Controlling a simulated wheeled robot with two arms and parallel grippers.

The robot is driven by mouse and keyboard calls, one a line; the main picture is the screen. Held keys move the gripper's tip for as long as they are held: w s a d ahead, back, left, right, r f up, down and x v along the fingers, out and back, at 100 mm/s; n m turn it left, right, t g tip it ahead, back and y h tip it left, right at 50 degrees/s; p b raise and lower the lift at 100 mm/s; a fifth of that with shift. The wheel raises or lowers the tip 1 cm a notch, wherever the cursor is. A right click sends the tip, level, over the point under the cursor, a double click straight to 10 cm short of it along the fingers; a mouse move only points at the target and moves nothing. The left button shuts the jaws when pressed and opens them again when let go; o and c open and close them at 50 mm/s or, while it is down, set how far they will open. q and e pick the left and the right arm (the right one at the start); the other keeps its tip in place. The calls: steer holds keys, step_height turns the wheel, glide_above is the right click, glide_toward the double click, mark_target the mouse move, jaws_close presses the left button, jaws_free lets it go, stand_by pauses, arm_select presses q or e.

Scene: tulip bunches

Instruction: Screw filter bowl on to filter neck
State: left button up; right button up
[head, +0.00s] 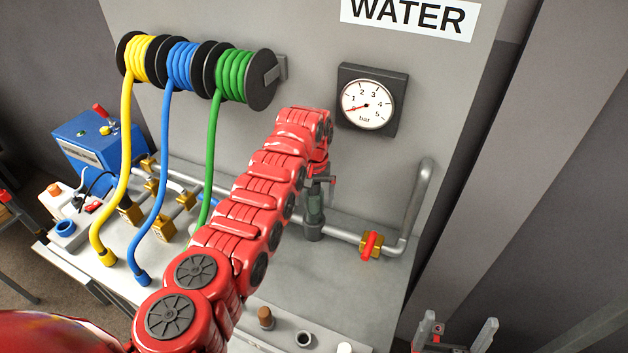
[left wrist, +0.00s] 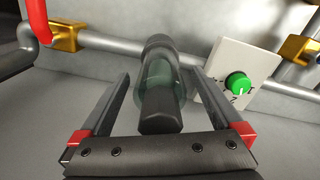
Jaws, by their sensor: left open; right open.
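The filter bowl (left wrist: 163,75), clear green with a dark end, stands in line with the dark filter neck (left wrist: 158,45) in the left wrist view. I cannot tell whether its thread is engaged. In the head view the green bowl (head: 313,203) shows above the grey neck (head: 313,232) on the pipe, partly behind my left arm. My left gripper (left wrist: 160,78) is open, with one finger on each side of the bowl; gaps show beside it. It also shows in the head view (head: 320,182). My right gripper (head: 457,335) is open and empty at the bottom right.
A red-handled valve (head: 371,245) sits on the pipe right of the filter. A pressure gauge (head: 367,104) and hose reels (head: 233,77) hang on the panel. A green knob (left wrist: 238,83) is close to the right finger. The bench front holds small fittings (head: 304,339).

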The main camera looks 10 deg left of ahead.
arm_select(q)
steer(key=shift+f, duration=0.6)
steer(key=c, duration=1.5)
steer(key=shift+o, duration=0.2)
steer(key=shift+f+m+b, duration=0.15)
steer(key=shift+m+b, duration=0.25)
steer(key=shift+m, duration=0.1)
steer(key=m+b, duration=0.1)
steer(key=m, duration=0.1)
steer(key=shift+a+m, duration=0.1)
steer(key=shift+m, duration=0.2)
steer(key=shift+m+b, duration=0.6)
steer(key=shift+m, duration=0.2)
